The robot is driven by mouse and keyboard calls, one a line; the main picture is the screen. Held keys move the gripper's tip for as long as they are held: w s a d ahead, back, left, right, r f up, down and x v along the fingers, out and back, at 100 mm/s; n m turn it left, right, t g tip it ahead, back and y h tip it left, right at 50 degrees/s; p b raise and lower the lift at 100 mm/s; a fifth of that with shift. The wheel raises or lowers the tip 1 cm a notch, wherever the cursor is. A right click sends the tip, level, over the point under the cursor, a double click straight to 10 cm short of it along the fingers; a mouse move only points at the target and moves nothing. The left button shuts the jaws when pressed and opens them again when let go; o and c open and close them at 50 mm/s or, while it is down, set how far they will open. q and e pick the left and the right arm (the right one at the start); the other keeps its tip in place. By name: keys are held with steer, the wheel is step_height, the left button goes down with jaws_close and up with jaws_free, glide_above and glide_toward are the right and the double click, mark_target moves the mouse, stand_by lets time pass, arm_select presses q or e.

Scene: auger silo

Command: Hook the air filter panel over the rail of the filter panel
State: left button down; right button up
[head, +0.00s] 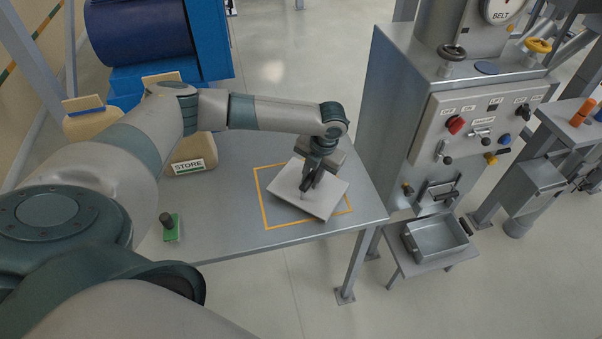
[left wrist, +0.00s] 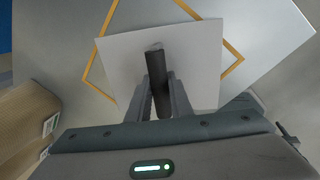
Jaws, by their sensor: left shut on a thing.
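The air filter panel is a flat pale square plate (head: 318,200) lying over the orange outlined square on the table, turned at an angle to that outline. It also shows in the left wrist view (left wrist: 205,60), with a dark upright handle (left wrist: 158,75) at its middle. My left gripper (head: 309,184) is above the panel, its fingers shut around the handle. Whether the panel touches the table or is just above it, I cannot tell. My right gripper is not in view. I cannot make out the rail for certain; a grey cabinet (head: 385,110) with a control panel stands to the right.
The grey table (head: 225,225) is mostly bare. A green block with a dark knob (head: 171,228) lies at its front left. A metal tray (head: 437,243) sits on a low stand below the cabinet.

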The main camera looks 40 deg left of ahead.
arm_select(q)
steer(key=shift+d+r+p, duration=0.15)
steer(key=shift+r+p, duration=4.3)
steer(key=shift+r, duration=0.3)
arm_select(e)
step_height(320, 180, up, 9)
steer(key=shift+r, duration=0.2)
arm_select(q)
steer(key=shift+f, duration=0.1)
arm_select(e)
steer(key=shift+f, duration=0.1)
